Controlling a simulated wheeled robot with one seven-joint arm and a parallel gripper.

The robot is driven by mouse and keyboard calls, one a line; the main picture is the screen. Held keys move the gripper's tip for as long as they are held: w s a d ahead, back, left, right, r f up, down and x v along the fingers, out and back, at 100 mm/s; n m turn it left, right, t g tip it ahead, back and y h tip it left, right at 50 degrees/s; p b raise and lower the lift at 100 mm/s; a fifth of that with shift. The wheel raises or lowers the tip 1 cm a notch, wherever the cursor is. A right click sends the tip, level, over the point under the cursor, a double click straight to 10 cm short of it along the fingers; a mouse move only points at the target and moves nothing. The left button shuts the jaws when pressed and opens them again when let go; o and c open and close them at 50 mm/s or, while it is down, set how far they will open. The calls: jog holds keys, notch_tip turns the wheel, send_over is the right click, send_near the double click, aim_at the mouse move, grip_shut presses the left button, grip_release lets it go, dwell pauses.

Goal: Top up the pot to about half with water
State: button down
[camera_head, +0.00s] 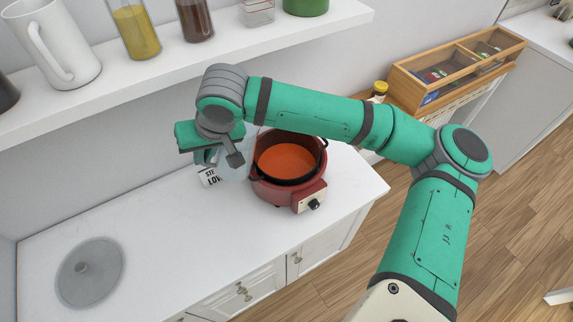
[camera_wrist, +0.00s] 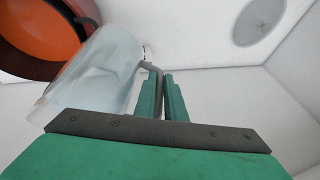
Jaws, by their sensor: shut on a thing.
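The pot (camera_head: 286,179) is dark-rimmed with an orange inside and sits in a red cooker (camera_head: 273,193) with a dial, on the white counter. It also shows at the upper left of the wrist view (camera_wrist: 40,28). I cannot make out a water level in it. My gripper (camera_wrist: 165,92) is shut on the grey handle of a clear jug (camera_wrist: 95,75), beside the pot's left side. The jug's far end lies close to the pot's edge in the wrist view. In the head view my arm and wrist partly hide the jug (camera_head: 238,168). How much water it holds is unclear.
A round grey glass lid (camera_head: 89,271) lies at the counter's left. A small lettered card (camera_head: 210,177) is just left of the cooker. A shelf (camera_head: 180,75) with a white pitcher (camera_head: 55,42) and jars overhangs the back. The counter's middle is clear.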

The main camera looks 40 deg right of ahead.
aim_at(219, 157)
jog(key=shift+s+d+r+y, duration=0.25)
jog(key=shift+d+r+y, duration=0.35)
jog(key=shift+d, duration=0.25)
jog(key=shift+s+d, duration=0.3)
jog(key=shift+d, duration=0.45)
jog(key=shift+s+d, duration=0.25)
jog(key=shift+d, duration=0.5)
jog(key=shift+s+d+r+t+y, duration=0.2)
jog(key=shift+d+r+t+y, duration=0.3)
jog(key=shift+d+r+y, duration=0.15)
dwell(0.5)
jog(key=shift+d+m, duration=0.15)
jog(key=shift+m, duration=0.15)
jog(key=shift+d+r, duration=0.15)
